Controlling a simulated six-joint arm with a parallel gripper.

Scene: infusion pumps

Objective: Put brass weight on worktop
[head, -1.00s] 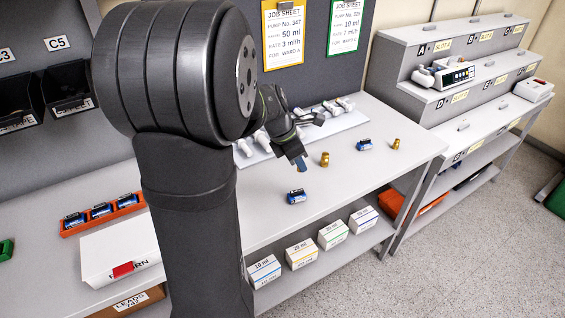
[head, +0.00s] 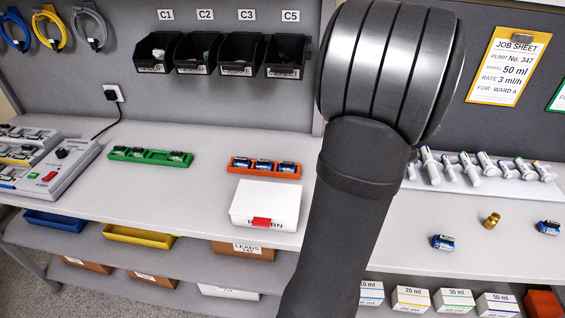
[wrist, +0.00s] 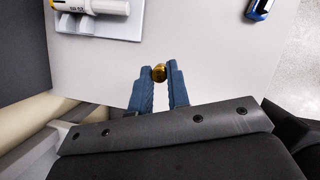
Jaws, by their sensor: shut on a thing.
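In the wrist view my gripper (wrist: 159,74) is shut on a brass weight (wrist: 159,72), held between its blue fingertips over the light grey worktop (wrist: 210,60). I cannot tell whether this weight touches the surface or hangs above it. In the head view a brass weight (head: 491,220) stands on the worktop (head: 415,208) at the right, with no gripper at it. My gripper is not visible in the head view, where my arm fills the middle.
Blue batteries (head: 443,242) (head: 548,228) lie near the standing weight. A syringe rack (head: 480,178) is behind them; part of it shows in the wrist view (wrist: 100,20). A white return box (head: 265,205) and an orange battery tray (head: 265,166) stand left of my arm.

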